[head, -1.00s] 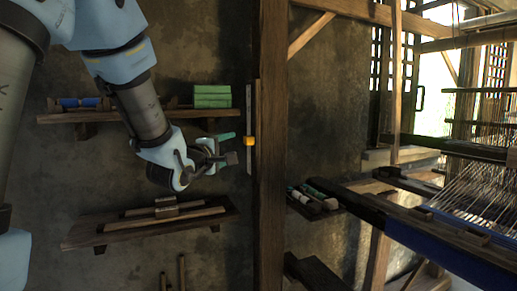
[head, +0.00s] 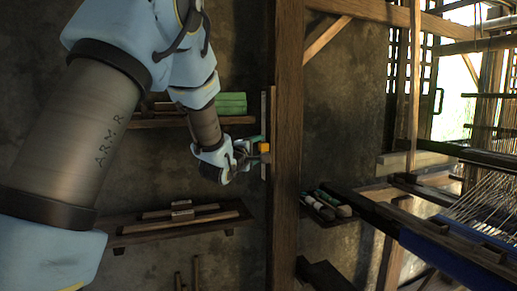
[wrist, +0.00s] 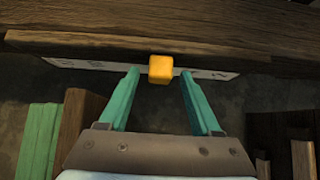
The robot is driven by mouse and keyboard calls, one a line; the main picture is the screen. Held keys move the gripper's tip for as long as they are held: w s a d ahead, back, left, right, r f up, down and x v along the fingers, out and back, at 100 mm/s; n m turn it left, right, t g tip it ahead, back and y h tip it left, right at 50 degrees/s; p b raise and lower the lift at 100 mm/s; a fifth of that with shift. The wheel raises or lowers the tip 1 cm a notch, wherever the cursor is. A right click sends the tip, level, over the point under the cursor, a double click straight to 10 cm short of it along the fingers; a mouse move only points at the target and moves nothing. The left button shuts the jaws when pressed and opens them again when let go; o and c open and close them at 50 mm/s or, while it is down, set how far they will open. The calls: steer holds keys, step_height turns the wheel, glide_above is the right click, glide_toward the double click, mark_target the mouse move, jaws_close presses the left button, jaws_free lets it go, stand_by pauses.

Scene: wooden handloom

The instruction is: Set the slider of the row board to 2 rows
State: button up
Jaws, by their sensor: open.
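The row board (head: 264,104) is a narrow pale upright strip on the side of the wooden post. Its slider is a small yellow-orange block (head: 264,147), which also shows in the wrist view (wrist: 161,69). In the wrist view the pale board (wrist: 215,74) runs across behind the slider, and its marks are too small to read. My gripper (wrist: 160,78) is open, with one green finger on each side of the slider and a gap visible on both sides. In the head view my gripper (head: 255,150) is at the slider's height, at the post's left side.
The thick wooden post (head: 288,150) stands right beside the board. An upper shelf (head: 150,123) holds green blocks (head: 230,103), and a lower shelf (head: 190,226) holds wooden pieces. A small ledge with rolls (head: 325,203) and the loom (head: 440,235) are to the right.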

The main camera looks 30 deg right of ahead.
jaws_close()
stand_by(0.3)
stand_by(1.0)
